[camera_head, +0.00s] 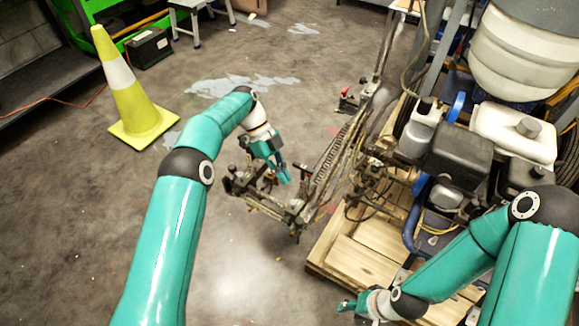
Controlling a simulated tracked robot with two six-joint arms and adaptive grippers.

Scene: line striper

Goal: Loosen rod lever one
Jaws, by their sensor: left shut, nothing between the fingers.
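The line striper (440,150) stands on a wooden pallet at the right, with its engine, white tank and hoses. Its rod and spring assembly (330,155) reaches out to the left over the floor. My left gripper (284,176) is at the dark bracket and clamp parts (262,190) on the outer end of this assembly. It is shut with nothing held. I cannot tell whether it touches a part. Rod lever one is too small to make out among these parts. My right gripper (345,306) is low over the pallet's front left corner, away from the clamps; its fingers are too small to judge.
The wooden pallet (358,262) has hoses and cables on it. A yellow cone (130,95) with a white band stands on the left. A black battery-like box (150,47) and a small stool (195,15) are at the back. The concrete floor at the lower middle is clear.

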